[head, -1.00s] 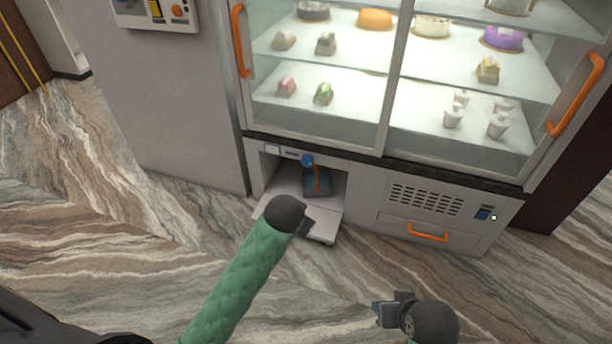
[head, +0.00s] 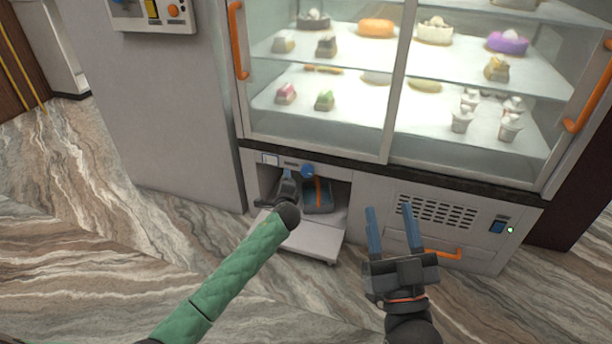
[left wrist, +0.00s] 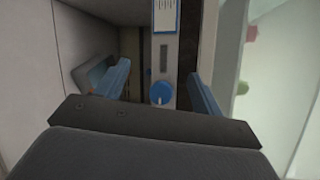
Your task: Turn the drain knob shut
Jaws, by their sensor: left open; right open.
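The drain knob (head: 307,170) is a round blue dial on the upper front strip of the open compartment under the display case. It also shows in the left wrist view (left wrist: 161,93), with a white mark, ahead of and between my left fingers. My left gripper (head: 287,175) is at the compartment mouth, left of and slightly below the knob; its fingers are partly hidden in the head view. The left wrist view shows it open and empty, apart from the knob. My right gripper (head: 390,209) is open and empty in front of the vent panel, fingers pointing up.
A blue item with an orange handle (head: 318,195) sits inside the compartment. A pale flap (head: 305,238) juts out below it. Right of it are a vent grille (head: 437,209) and an orange drawer handle (head: 442,254). The glass case above holds sweets.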

